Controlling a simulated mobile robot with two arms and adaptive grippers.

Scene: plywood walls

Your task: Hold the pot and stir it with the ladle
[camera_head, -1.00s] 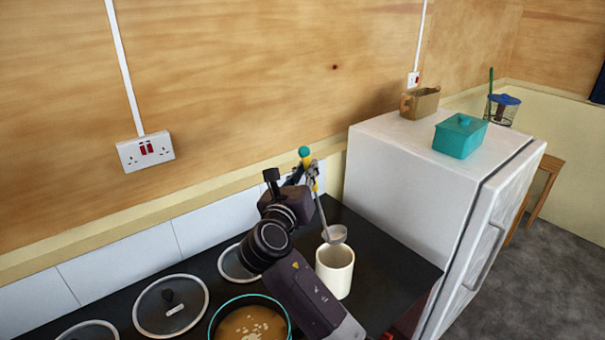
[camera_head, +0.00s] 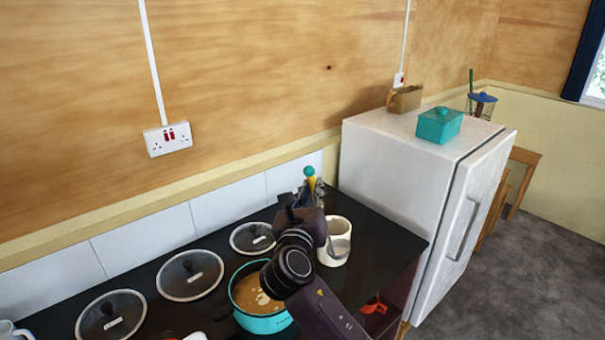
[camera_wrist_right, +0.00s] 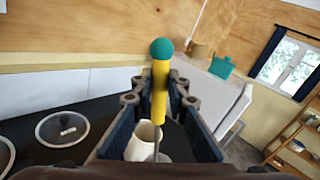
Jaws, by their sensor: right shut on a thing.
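My right gripper (camera_head: 308,192) is shut on the ladle's yellow handle (camera_wrist_right: 159,90), which has a teal ball at its top end. The ladle's metal bowl (camera_head: 341,245) shows at the cream-coloured holder (camera_head: 334,256); I cannot tell whether it is inside the rim or in front of it. The teal pot (camera_head: 262,322) stands on the dark counter, left of the holder, with brown soup (camera_head: 247,293) and pale bits in it. My right arm covers the pot's right side. My left gripper is not in view.
Several glass lids (camera_head: 190,275) lie on the counter left of and behind the pot. A white fridge (camera_head: 395,185) stands right of the counter with a teal box (camera_head: 438,126) and a brown basket (camera_head: 405,99) on top. A white mug (camera_head: 12,332) is at the far left.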

